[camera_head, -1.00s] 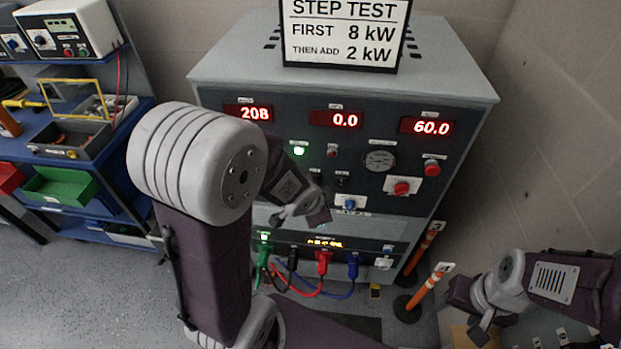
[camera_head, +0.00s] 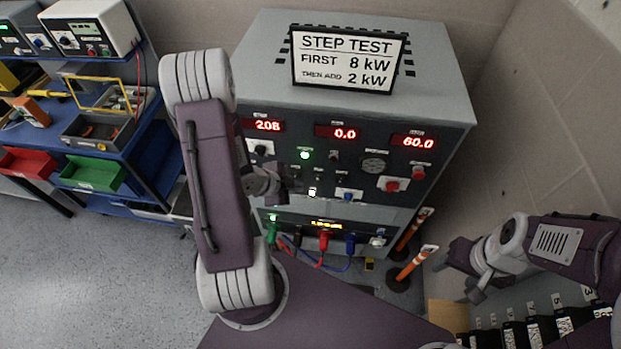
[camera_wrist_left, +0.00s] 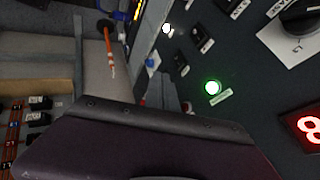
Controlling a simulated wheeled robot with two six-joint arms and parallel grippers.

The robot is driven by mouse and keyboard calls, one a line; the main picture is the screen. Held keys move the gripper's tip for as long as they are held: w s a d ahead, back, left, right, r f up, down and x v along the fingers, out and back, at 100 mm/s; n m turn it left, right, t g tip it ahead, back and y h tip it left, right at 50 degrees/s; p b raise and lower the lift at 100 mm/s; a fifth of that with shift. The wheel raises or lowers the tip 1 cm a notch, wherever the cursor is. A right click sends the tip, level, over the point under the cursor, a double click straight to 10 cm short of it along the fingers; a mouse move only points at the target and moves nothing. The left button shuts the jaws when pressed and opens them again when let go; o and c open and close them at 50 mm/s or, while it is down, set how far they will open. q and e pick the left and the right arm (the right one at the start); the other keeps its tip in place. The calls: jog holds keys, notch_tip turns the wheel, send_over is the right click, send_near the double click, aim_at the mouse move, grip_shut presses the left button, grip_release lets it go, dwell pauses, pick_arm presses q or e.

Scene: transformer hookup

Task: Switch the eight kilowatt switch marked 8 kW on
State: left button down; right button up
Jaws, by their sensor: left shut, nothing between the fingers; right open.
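The load bank panel (camera_head: 400,160) faces me under the step test sign. A row of small black switches sits mid-panel; one switch (camera_head: 318,172) shows in the head view, and two dark switches (camera_wrist_left: 200,38) show in the left wrist view. Their labels are too small to read, so I cannot tell which is marked 8 kW. A white lamp (camera_head: 312,191) below them is lit, also seen in the left wrist view (camera_wrist_left: 166,28). My left gripper (camera_head: 288,193) is shut and empty, left of the switches, partly hidden. My right gripper (camera_head: 459,279) is open and empty at lower right.
The sign (camera_head: 348,58) reads first 8 kW, then add 2 kW. Displays read 208, 0.0 and 60.0. A green lamp (camera_head: 305,155) is lit. Red buttons (camera_head: 391,185) sit at right; coloured cables plug in below. Orange posts (camera_head: 412,262) stand right; a blue shelf (camera_head: 150,150) stands left.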

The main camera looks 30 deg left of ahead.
pick_arm(q)
notch_tip(320, 180, down, 3)
jog(key=w+b, duration=0.2)
jog(key=b, duration=0.5)
jog(key=p, duration=0.3)
send_near(314, 178)
jog(key=w+d+f, duration=0.3)
jog(key=shift+d+f, duration=0.25)
jog(key=shift+f, duration=0.05)
jog(key=shift+f+b, duration=0.1)
jog(key=shift+b, duration=0.2)
